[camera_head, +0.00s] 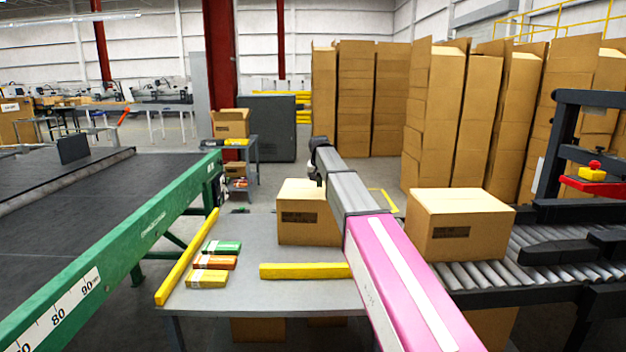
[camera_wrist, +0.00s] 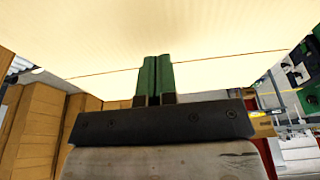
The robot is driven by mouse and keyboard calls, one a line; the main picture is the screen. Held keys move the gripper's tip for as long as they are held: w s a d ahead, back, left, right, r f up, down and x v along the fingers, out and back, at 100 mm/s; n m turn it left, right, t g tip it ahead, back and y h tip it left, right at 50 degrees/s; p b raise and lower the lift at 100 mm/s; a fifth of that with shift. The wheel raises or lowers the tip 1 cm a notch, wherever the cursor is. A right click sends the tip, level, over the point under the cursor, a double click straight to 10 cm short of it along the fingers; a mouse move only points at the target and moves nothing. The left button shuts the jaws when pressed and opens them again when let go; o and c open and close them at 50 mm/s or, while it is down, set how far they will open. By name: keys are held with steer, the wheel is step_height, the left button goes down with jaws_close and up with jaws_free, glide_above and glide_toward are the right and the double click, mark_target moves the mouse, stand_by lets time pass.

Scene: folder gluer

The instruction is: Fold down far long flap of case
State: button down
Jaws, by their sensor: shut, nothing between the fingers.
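The cardboard case (camera_head: 308,232) stands on the grey table, with its printed label facing me. My pink and grey arm reaches over its right side and hides part of its top and right face. The dark wrist is above the case's far side in the head view, and the fingers are hidden there. In the wrist view, my gripper (camera_wrist: 154,78) has green fingers shut together and empty. A large pale cardboard surface (camera_wrist: 150,35) fills the top, close to the fingertips; contact is unclear. I cannot make out the far long flap's angle.
The grey table (camera_head: 250,297) holds small green, orange and yellow cartons (camera_head: 215,262) and two yellow bars (camera_head: 305,271). A closed box (camera_head: 460,225) sits on the roller conveyor at right. A green-framed belt (camera_head: 130,245) runs at left. Tall cardboard stacks (camera_head: 455,115) stand behind.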

steer(key=shift+w+f, duration=0.35)
steer(key=shift+f, duration=0.15)
steer(key=w+v, duration=0.2)
steer(key=v, duration=0.6)
steer(key=shift+r, duration=0.65)
steer(key=shift+s+d, duration=0.1)
steer(key=shift+s, duration=0.1)
